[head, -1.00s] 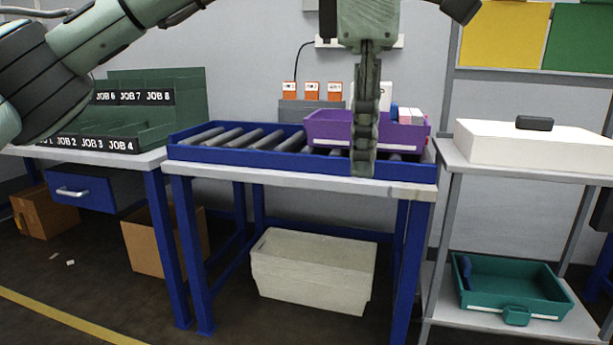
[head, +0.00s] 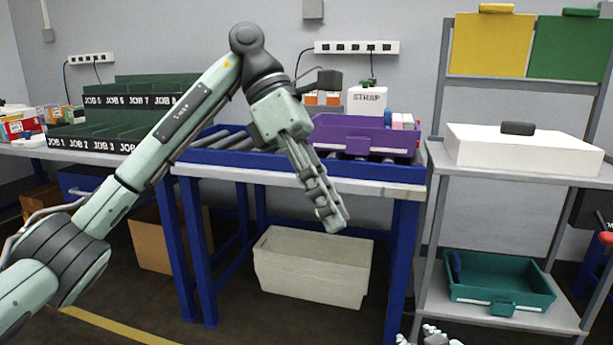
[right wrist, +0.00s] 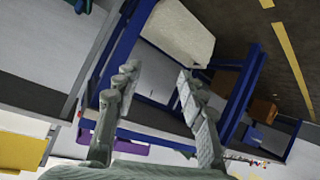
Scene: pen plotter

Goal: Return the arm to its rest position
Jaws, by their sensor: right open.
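My left arm comes in from the left in the head view and bends down at its wrist. My left gripper (head: 335,222) hangs tilted in front of the roller table, below the purple tote. Its fingers are seen side-on, so its opening is hidden; nothing shows in it. My right gripper (head: 436,337) just shows at the bottom edge of the head view. In the right wrist view, the right gripper (right wrist: 157,75) has its two fingers spread apart with nothing between them.
A purple tote (head: 350,138) sits on the blue-framed roller table (head: 385,172). A pale bin (head: 312,272) stands on the floor beneath. Green job racks (head: 95,143) are at left. A shelf at right holds a white box (head: 520,152) and a teal tray (head: 500,283).

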